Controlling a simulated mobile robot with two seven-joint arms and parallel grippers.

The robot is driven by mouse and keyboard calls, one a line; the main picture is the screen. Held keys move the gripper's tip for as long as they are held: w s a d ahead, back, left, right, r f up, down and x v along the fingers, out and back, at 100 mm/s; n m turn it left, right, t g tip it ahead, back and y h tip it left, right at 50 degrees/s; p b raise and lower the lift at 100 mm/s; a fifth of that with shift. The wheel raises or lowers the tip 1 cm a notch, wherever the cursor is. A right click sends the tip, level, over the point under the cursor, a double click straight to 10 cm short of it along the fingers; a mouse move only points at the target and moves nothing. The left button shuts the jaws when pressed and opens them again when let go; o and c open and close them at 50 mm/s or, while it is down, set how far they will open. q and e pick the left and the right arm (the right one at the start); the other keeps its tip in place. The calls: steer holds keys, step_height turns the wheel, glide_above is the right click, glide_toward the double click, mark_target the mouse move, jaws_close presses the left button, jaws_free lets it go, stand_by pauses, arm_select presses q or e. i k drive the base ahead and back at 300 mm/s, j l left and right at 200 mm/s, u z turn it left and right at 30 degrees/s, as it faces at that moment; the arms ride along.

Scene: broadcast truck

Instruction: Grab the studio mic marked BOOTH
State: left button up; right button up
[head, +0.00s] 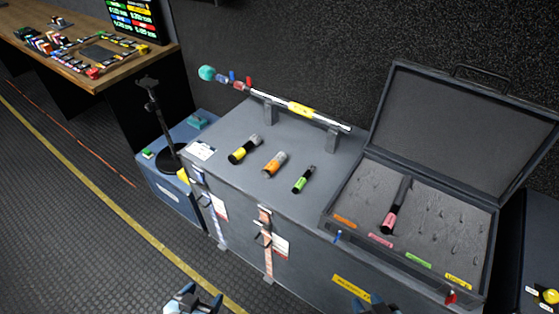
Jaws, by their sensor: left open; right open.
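Three dark handheld mics lie on top of a grey flight case (225,135): one with a yellow band (239,154), one with an orange band (272,168) and one with a green band (301,183). A fourth mic with a pink-red band (393,213) lies in the foam of the open case at right. Any lettering on the mics is too small to read, so I cannot tell which is marked BOOTH. My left gripper (196,300) is open and empty at the bottom edge. My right gripper (375,308) is open at the bottom edge, partly cut off. Both are apart from the mics.
The open foam case (335,212) has orange, pink, green and yellow labels along its front. A boom pole (301,108) rests on supports behind the mics. A black stand (158,120) is at left, near a wooden desk (165,50). Floor at lower left is clear.

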mark_target(270, 170)
steer(key=i+j, duration=0.15)
steer(key=j, duration=0.2)
steer(key=i+j+z, duration=0.15)
steer(key=j, duration=0.25)
steer(key=i+j, duration=0.15)
steer(key=j, duration=0.2)
steer(key=i+j+z, duration=0.15)
steer(key=j, duration=0.25)
steer(key=i+j, duration=0.1)
steer(key=j, duration=0.3)
steer(key=l+z, duration=0.05)
